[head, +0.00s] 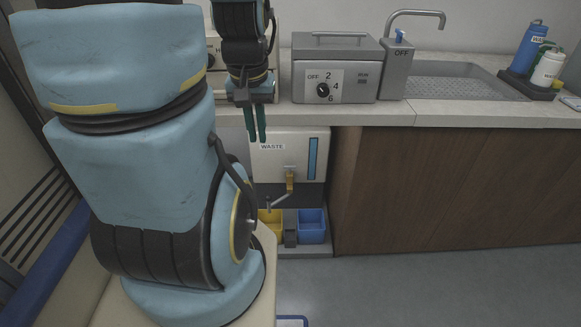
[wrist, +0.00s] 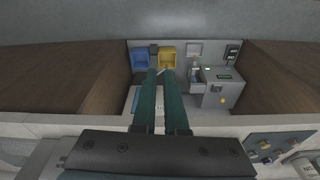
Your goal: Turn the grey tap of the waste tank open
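The waste tank (head: 270,165) is a white box labelled WASTE with a blue level strip, under the counter in the head view. Its tap (head: 290,182) has a brass-coloured body low on the tank front, with grey parts above it and a grey piece slanting down to the left. In the wrist view the tap is small and mostly hidden by my fingers. My gripper (head: 256,137) has two dark green fingers, apart and empty, pointing down in front of the tank's upper part, above and left of the tap. The wrist view shows a gap between the fingers (wrist: 164,128).
A yellow bin (head: 271,219) and a blue bin (head: 312,226) stand below the tank. The counter edge (head: 440,119) runs above, and a brown cabinet panel (head: 440,190) closes the right side. A grey heater box (head: 335,70) sits on the counter. The floor at right is clear.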

